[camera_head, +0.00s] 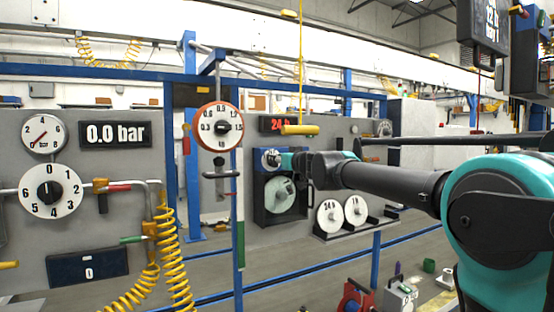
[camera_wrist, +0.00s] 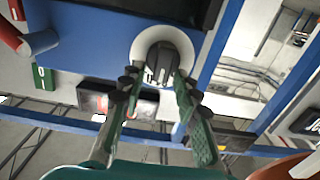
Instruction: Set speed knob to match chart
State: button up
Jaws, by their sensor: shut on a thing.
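The speed knob, a dark grey round cap (camera_wrist: 160,64), sits on a white round plate (camera_wrist: 139,46) in the wrist view. My gripper (camera_wrist: 157,82) has its green fingers closed on either side of the knob. In the head view my gripper (camera_head: 288,160) reaches the small knob plate (camera_head: 266,159) from the right and partly covers it. Below it, a pale green chart disc (camera_head: 279,196) sits in a black recorder housing (camera_head: 263,215); its marking is not legible. The knob's exact setting is not clear.
Two white discs, one marked 24 h (camera_head: 330,216) and one (camera_head: 356,210) less legible, stand on a shelf below right. A blue post (camera_head: 238,240) with a round gauge (camera_head: 220,127) stands left of the recorder.

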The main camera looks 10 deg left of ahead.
jog(key=m, duration=0.8)
jog(key=w+d+f+m, duration=0.1)
jog(key=m, duration=0.2)
jog(key=shift+d+m, duration=0.1)
jog(key=shift+m, duration=0.3)
dwell(0.6)
jog(key=o, duration=0.8)
jog(key=shift+s, duration=0.1)
jog(key=v, duration=1.2)
